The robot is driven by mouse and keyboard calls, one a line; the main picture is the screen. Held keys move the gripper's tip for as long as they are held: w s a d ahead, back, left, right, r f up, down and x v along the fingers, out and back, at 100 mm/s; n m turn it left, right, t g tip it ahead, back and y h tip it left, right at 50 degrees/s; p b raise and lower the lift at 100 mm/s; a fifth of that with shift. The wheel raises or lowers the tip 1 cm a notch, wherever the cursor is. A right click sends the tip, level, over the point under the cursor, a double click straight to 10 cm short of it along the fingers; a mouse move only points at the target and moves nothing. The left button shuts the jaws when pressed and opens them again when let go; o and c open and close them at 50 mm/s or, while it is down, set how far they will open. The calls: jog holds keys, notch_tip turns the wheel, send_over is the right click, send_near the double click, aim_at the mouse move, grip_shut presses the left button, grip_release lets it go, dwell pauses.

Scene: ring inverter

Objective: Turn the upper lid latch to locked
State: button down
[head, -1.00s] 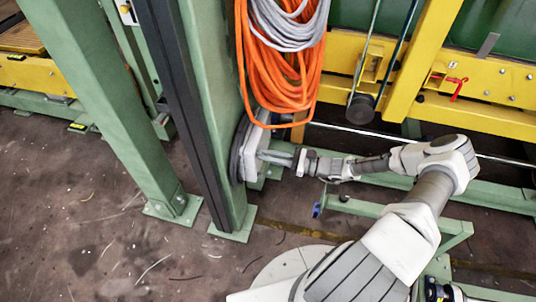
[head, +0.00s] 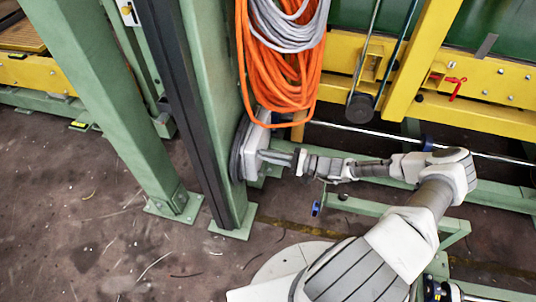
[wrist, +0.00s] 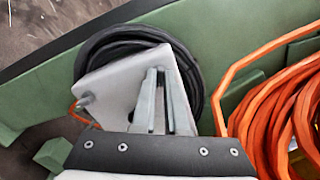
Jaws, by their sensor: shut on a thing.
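The inverter (head: 254,143) is a pale grey box on the green post, with a black cable coil (wrist: 125,38) behind it. In the wrist view its lid (wrist: 112,88) faces me and looks tilted. My gripper (head: 266,156) reaches the lid from the right in the head view. In the wrist view, its two grey fingers (wrist: 164,72) lie against the upper part of the lid, close together, shut on the upper lid latch. The latch itself is mostly hidden by the fingers, so its angle cannot be read.
An orange cable coil (head: 270,65) and a grey cable (head: 295,30) hang on the green post (head: 215,80) just above the inverter. The coil is close on the right in the wrist view. Yellow and green machine frames (head: 480,80) stand behind my arm.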

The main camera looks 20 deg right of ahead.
jog(key=n, duration=0.4)
jog(key=shift+n, duration=0.4)
dwell(0.4)
jog(key=c, duration=0.9)
grip_release()
jog(key=shift+c, duration=0.2)
jog(key=shift+d, duration=0.1)
jog(key=p+v, duration=0.2)
jog(key=v, duration=1.5)
jog(key=shift+s, duration=0.15)
jog(key=shift+d, duration=0.1)
